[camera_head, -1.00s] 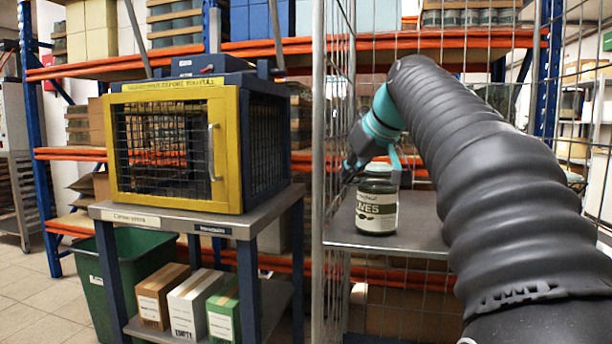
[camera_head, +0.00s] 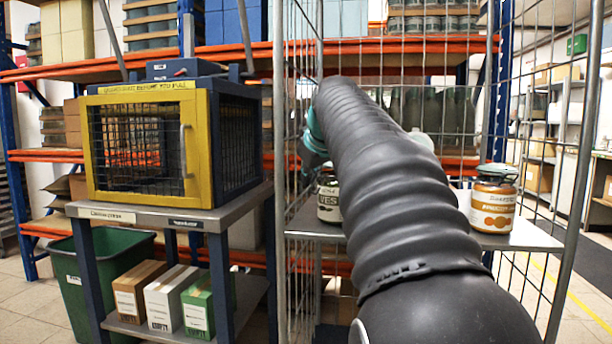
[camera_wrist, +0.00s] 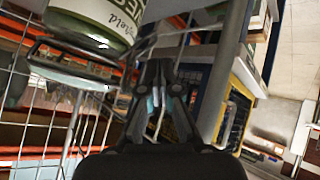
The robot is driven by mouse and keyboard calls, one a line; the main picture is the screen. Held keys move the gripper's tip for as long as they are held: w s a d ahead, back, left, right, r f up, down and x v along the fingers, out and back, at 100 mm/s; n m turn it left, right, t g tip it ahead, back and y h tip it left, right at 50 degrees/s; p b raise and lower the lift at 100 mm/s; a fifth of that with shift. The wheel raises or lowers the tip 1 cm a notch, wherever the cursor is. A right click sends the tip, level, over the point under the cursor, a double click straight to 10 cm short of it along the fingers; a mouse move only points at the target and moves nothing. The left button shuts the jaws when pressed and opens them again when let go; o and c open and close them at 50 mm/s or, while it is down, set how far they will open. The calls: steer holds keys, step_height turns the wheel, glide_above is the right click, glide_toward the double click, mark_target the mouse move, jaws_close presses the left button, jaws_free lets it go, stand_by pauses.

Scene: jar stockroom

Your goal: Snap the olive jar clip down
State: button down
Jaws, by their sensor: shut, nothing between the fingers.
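The olive jar (camera_head: 328,200) stands upright on a metal shelf in the head view, partly hidden by my arm. Its lid and clip cannot be made out there. In the wrist view, which appears upside down, the pale label of the jar (camera_wrist: 97,16) shows at the upper left, with a dark rim and glassy lid area (camera_wrist: 72,62) below it in the picture. Whether the clip is up or down cannot be told. My gripper (camera_wrist: 161,72) is shut and empty, to the right of the jar in that picture and apparently apart from it.
A jar with orange contents (camera_head: 493,205) stands on the shelf's right side. Wire mesh and metal uprights (camera_head: 280,170) enclose the shelf. A yellow-fronted cage (camera_head: 140,145) sits on a table at left, with several small boxes below and a green bin (camera_head: 80,275) beside.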

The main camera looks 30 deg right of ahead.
steer(key=shift+d+r, duration=0.1)
steer(key=shift+d, duration=0.25)
steer(key=s+a+r+p, duration=0.2)
steer(key=s+a+r, duration=0.4)
steer(key=s+a, duration=0.1)
steer(key=shift+s+a+r+p, duration=0.15)
steer(key=shift+s+a+p, duration=0.2)
steer(key=shift+a, duration=0.35)
stand_by(0.6)
